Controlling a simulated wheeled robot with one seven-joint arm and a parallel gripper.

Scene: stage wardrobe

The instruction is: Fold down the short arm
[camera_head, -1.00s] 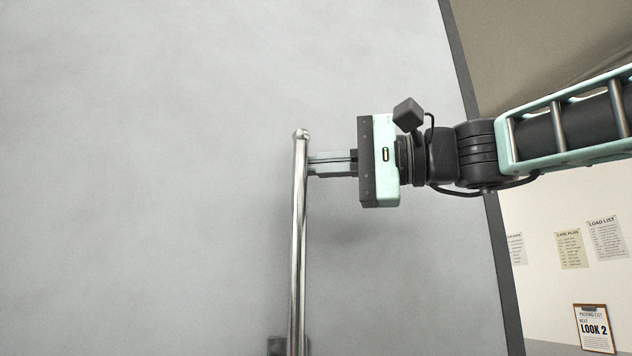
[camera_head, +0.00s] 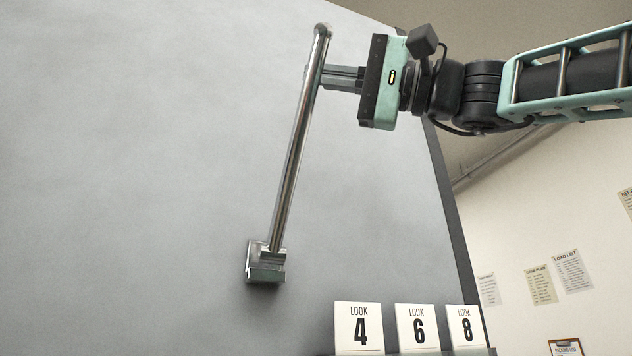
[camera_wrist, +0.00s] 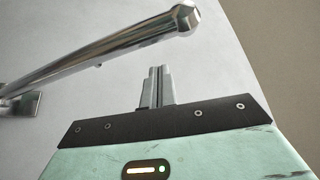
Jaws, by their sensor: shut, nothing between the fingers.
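The short arm (camera_head: 295,150) is a shiny chrome rod with a rounded end cap. It stands up from a metal bracket (camera_head: 265,263) on the grey panel, its top leaning a little to the right. My gripper (camera_head: 322,77) is shut and empty, at the right side of the rod just below its top end. In the head view the fingertips overlap the rod's edge; I cannot tell whether they touch it. In the wrist view the rod (camera_wrist: 95,55) runs from the left to its end cap above my shut fingers (camera_wrist: 158,72), with a visible gap.
The grey panel (camera_head: 140,150) fills the left, with a dark edge at its right. Number cards (camera_head: 359,328) reading 4, 6 and 8 stand below right. Papers (camera_head: 570,270) hang on the pale wall behind. The panel left of the rod is clear.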

